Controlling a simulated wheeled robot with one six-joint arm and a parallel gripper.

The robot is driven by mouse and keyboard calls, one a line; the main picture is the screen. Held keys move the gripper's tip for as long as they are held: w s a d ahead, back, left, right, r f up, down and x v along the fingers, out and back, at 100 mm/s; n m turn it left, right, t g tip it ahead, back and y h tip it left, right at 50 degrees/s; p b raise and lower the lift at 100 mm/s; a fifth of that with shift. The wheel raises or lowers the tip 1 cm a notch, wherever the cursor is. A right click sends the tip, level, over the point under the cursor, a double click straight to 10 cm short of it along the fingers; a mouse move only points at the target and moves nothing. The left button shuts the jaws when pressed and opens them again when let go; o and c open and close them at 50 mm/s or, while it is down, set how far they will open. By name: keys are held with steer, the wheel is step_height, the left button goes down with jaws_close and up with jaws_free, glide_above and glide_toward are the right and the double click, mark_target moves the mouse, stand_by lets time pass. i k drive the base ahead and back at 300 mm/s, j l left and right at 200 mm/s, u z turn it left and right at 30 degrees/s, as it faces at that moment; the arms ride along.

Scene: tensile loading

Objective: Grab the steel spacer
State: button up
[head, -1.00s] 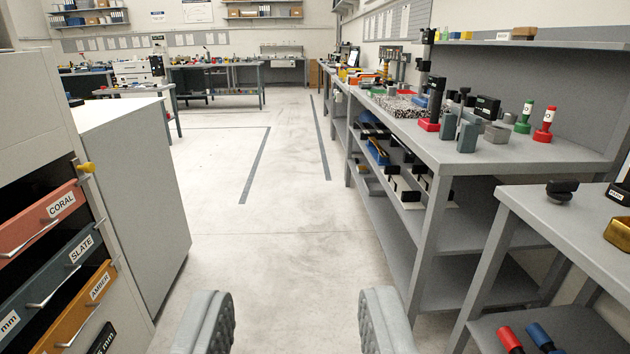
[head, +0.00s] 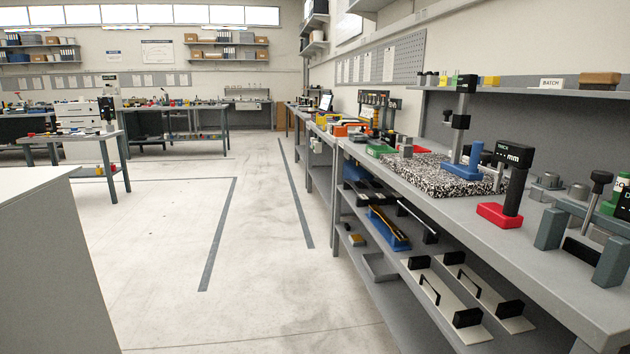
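I cannot make out for certain which thing is the steel spacer. Several small grey metal pieces (head: 547,186) stand on the workbench (head: 450,205) at the right, behind a grey clamp-like fixture (head: 580,235). They are small and partly hidden by that fixture, so I cannot tell whether one of them is the spacer. My gripper does not show in the head view now.
The bench also bears a red-based stand (head: 503,214) with a black display, a blue-based stand (head: 462,170) and a speckled stone slab (head: 425,176). Handled plates (head: 480,295) lie on its lower shelf. A light cabinet (head: 40,250) is at left. The floor (head: 260,290) between is clear.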

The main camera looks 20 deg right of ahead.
mark_target(407, 151)
steer(key=i+z, duration=0.1)
steer(key=i, duration=0.75)
steer(key=i+j+z, duration=0.1)
steer(key=i, duration=0.75)
steer(key=i+l+z, duration=0.15)
steer(key=i+z, duration=0.15)
steer(key=i, duration=0.3)
steer(key=i+z, duration=0.3)
steer(key=i, duration=0.35)
steer(key=i+l+z, duration=0.2)
steer(key=i+l, duration=0.2)
steer(key=l, duration=0.1)
